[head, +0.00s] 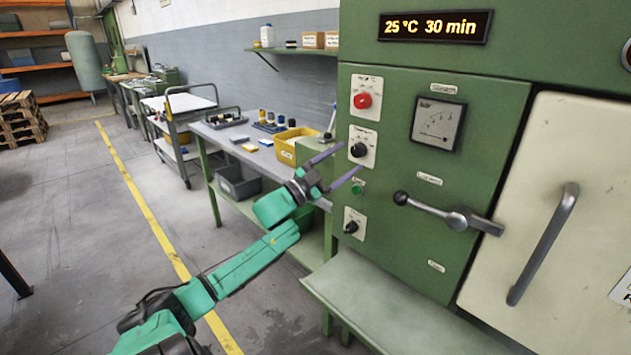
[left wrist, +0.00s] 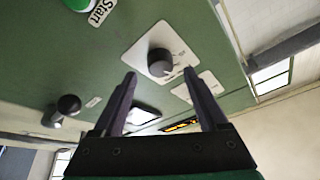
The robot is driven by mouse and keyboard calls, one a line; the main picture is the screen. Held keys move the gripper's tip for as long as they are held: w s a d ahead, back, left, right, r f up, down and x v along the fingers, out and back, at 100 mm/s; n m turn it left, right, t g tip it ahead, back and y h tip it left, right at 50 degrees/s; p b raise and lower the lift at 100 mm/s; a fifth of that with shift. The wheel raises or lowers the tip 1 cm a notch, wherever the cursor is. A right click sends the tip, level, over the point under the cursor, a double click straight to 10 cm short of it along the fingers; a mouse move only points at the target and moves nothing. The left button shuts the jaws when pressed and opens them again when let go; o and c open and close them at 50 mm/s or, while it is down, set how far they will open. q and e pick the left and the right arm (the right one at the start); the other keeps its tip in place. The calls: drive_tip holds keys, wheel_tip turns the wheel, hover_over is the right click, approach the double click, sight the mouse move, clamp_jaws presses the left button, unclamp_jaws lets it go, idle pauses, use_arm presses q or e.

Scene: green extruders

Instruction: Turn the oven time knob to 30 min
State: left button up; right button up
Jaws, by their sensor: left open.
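The green oven front (head: 400,230) carries a display (head: 434,27) that reads 25 °C 30 min. A black knob (head: 358,150) sits on a white plate above the green Start button (head: 357,189); another black knob (head: 351,227) sits below it. Their labels are too small to read, so I cannot tell which is the time knob. My left gripper (head: 350,160) is open and empty in front of the upper black knob. In the left wrist view this knob (left wrist: 160,62) shows between and beyond the open fingertips (left wrist: 159,74), seemingly apart from them. My right gripper is out of view.
A red switch (head: 362,101) and a gauge (head: 438,124) are above and beside the knob. A lever handle (head: 440,212) sticks out to the right, near the pale door (head: 560,150). A green ledge (head: 400,305) juts out below. A workbench (head: 232,150) with a yellow bin stands left.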

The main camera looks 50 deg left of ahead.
use_arm(q)
drive_tip(key=v, duration=1.2)
drive_tip(key=shift+b, duration=0.4)
drive_tip(key=shift+w, duration=0.1)
